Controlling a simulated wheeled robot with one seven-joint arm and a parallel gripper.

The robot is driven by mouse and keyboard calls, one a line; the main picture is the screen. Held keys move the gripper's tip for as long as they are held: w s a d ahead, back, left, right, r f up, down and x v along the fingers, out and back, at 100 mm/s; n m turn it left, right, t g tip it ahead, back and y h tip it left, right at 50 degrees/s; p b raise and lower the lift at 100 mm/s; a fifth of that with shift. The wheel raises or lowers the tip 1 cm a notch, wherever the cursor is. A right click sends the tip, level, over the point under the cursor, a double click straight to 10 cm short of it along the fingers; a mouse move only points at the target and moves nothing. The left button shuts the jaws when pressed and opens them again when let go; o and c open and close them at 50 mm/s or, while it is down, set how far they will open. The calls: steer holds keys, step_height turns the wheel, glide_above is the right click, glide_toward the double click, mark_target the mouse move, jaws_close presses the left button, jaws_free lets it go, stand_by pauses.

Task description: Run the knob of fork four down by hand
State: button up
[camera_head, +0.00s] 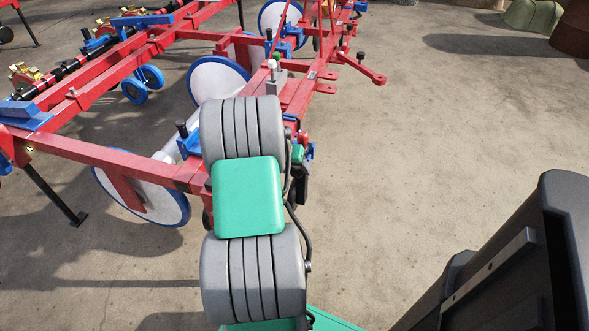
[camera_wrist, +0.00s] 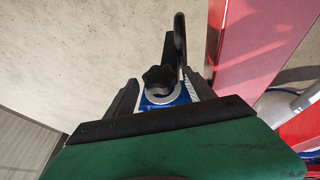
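A black lobed knob (camera_wrist: 160,78) sits on a blue bracket (camera_wrist: 176,97) with a pale ring around its base, in the wrist view. My gripper (camera_wrist: 160,84) has its two dark fingers apart, one to the left and one to the right of the knob. Small gaps show between the knob and the fingers, so I see no grip on it. No number is readable on the fork. In the head view my arm hides this knob and most of my gripper; a blue part (camera_head: 311,151) shows beside the arm.
A red implement frame (camera_head: 100,158) with blue-rimmed discs (camera_head: 217,80) fills the left and middle. Another black knob (camera_head: 182,128) stands on a blue bracket left of my arm. A red beam (camera_wrist: 245,45) runs close right of my gripper.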

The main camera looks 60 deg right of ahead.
steer(key=c, duration=1.3)
steer(key=shift+s, duration=0.1)
steer(key=shift+s+m+t, duration=0.25)
steer(key=shift+m+t, duration=0.05)
steer(key=shift+t, duration=0.9)
steer(key=shift+s+d+m+t+y, duration=0.15)
steer(key=shift+t+y, duration=0.1)
steer(key=shift+t, duration=0.65)
steer(key=shift+s+a+m+t+y, duration=0.15)
steer(key=shift+t+y, duration=0.1)
steer(key=shift+t, duration=0.65)
steer(key=shift+w, duration=0.1)
steer(key=o, duration=1.4)
steer(key=shift+d, duration=0.1)
